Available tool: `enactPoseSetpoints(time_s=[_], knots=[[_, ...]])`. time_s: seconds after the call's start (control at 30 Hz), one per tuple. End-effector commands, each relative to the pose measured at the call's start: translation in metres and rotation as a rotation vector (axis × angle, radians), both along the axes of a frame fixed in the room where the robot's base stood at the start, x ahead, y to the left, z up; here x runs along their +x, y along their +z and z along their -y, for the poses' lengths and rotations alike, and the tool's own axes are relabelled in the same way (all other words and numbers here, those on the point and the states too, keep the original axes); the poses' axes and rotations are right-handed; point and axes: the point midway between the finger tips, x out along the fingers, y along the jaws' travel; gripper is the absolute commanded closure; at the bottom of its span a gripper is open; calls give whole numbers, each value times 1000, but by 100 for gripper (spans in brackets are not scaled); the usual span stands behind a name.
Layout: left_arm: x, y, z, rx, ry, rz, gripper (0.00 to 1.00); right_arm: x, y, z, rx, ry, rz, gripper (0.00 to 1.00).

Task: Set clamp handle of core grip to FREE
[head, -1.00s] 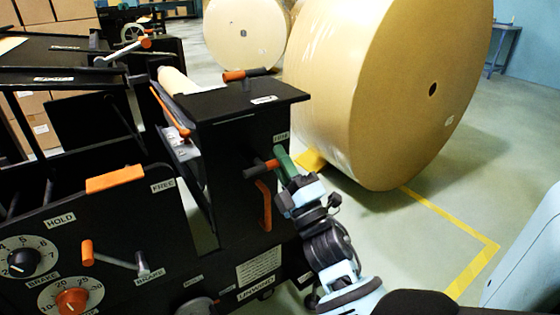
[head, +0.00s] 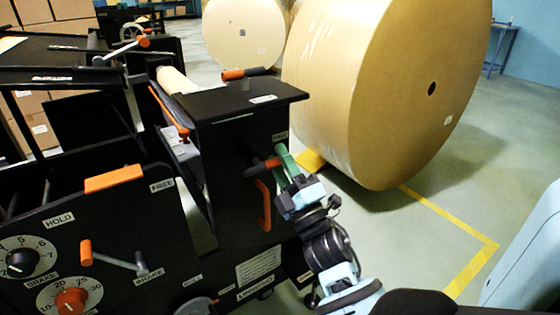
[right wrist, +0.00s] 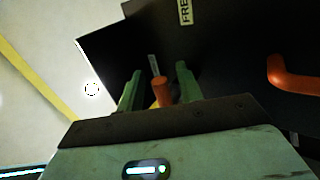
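The clamp handle (head: 256,171) is a short dark bar with an orange end on the side of the black unwind stand (head: 228,150). In the right wrist view, its orange end (right wrist: 162,90) shows between my right gripper's green fingers (right wrist: 158,88). The fingers are apart, with a visible gap on each side of the handle. The right gripper (head: 284,161) is at the handle in the head view, and its fingers partly overlap the handle there. A label reading FREE (right wrist: 185,10) is on the black panel above. My left gripper is not in view.
An orange D-shaped handle (head: 263,205) is just below; it also shows in the right wrist view (right wrist: 290,75). A large kraft roll (head: 385,90) stands behind on the right. Brake dials (head: 22,258) and another lever (head: 110,257) are at left.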

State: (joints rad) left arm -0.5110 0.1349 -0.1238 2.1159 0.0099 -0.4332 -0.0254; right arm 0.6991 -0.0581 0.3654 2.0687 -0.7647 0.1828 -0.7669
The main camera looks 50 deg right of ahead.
Motion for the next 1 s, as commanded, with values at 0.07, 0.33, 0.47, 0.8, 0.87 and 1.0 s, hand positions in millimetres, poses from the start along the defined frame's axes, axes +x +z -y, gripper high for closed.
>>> enactPoseSetpoints(time_s=[0.07, 0.33, 0.47, 0.8, 0.87, 1.0], knots=[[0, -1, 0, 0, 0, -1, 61, -7, -7, -2, 2, 0, -4, 64], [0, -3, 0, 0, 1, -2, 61, -42, -30, -10, 4, -2, -4, 64], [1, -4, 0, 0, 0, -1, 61, -53, -38, -13, 3, 0, -3, 64], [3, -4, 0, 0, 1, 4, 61, -60, -41, -15, 1, -1, -1, 64], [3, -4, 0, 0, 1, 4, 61, -60, -41, -15, 1, -1, -1, 64], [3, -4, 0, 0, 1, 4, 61, -60, -41, -15, 1, -1, -1, 64]])
